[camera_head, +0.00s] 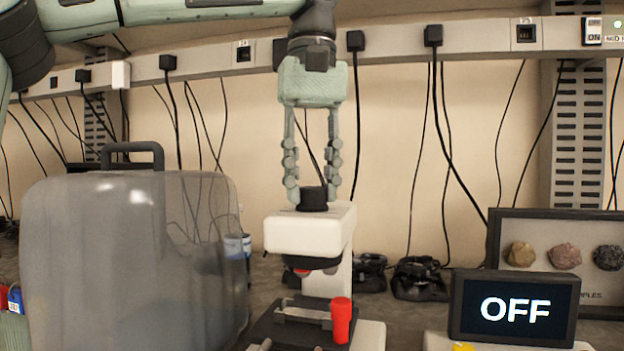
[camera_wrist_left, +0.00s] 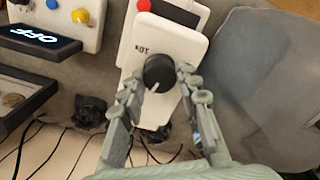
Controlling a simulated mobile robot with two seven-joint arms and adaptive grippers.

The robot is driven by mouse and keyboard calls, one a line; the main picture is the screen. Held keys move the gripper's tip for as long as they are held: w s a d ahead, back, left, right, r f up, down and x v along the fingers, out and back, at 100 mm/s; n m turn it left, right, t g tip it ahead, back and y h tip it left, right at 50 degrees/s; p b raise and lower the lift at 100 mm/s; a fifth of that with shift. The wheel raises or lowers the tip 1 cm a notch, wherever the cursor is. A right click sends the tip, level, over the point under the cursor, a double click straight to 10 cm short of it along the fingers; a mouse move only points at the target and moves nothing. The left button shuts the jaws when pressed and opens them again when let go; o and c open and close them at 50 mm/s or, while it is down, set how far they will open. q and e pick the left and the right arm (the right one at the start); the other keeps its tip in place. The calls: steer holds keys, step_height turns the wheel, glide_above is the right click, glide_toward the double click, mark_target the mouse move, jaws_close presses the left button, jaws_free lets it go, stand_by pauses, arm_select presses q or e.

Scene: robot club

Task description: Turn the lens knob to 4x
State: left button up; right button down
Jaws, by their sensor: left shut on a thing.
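The white microscope (camera_head: 310,232) stands on the bench with a black lens knob (camera_head: 312,198) on its top. My left gripper (camera_head: 313,196) points straight down with a finger on each side of the knob and is shut on it. In the left wrist view the round knob (camera_wrist_left: 159,72) sits between the fingertips (camera_wrist_left: 160,82), with a short white line on its lower edge. An upside-down label that looks like 10x shows beside the knob; other markings are hidden or too small to read. My right gripper is in neither view.
A large translucent case (camera_head: 130,250) stands close left of the microscope. A red cylindrical part (camera_head: 342,318) stands at the microscope's base. A dark display (camera_head: 515,308) reading OFF and a framed rock sample board (camera_head: 565,230) are at right. Cables hang behind.

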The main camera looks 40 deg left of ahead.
arm_select(q)
steer(key=shift+n, duration=1.2)
steer(key=o, duration=1.2)
steer(key=shift+c, duration=0.2)
step_height(320, 180, up, 8)
steer(key=shift+f, duration=0.25)
